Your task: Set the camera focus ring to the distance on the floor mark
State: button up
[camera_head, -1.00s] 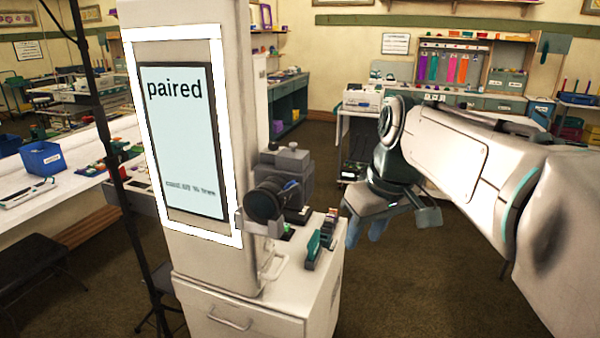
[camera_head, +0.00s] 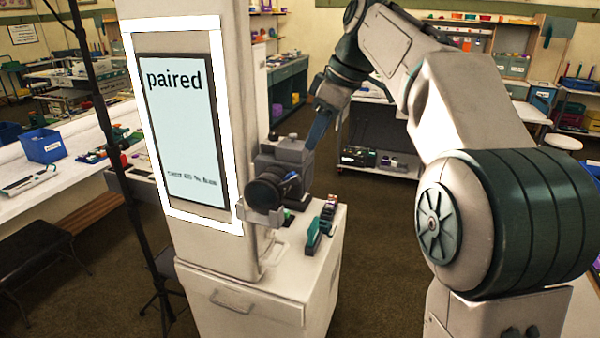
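A dark grey camera (camera_head: 285,160) sits on top of a white cabinet. Its round black lens (camera_head: 268,196), with the focus ring, faces toward the front left; ring markings are too small to read. My gripper (camera_head: 316,136) reaches down from the upper right, close beside the camera's right rear side. Its blue-grey finger part points down at the camera body; contact and finger opening cannot be told. I cannot make out a floor mark in this view.
A tall white column with a framed screen (camera_head: 182,130) reading "paired" stands left of the camera; its smaller line is unclear. Green and dark small items (camera_head: 321,228) lie on the white cabinet (camera_head: 270,300) to the right. A black stand pole (camera_head: 100,110) rises at left.

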aim_at(298, 175)
jog(key=x, duration=1)
jog(key=shift+f, duration=0.15)
grip_shut()
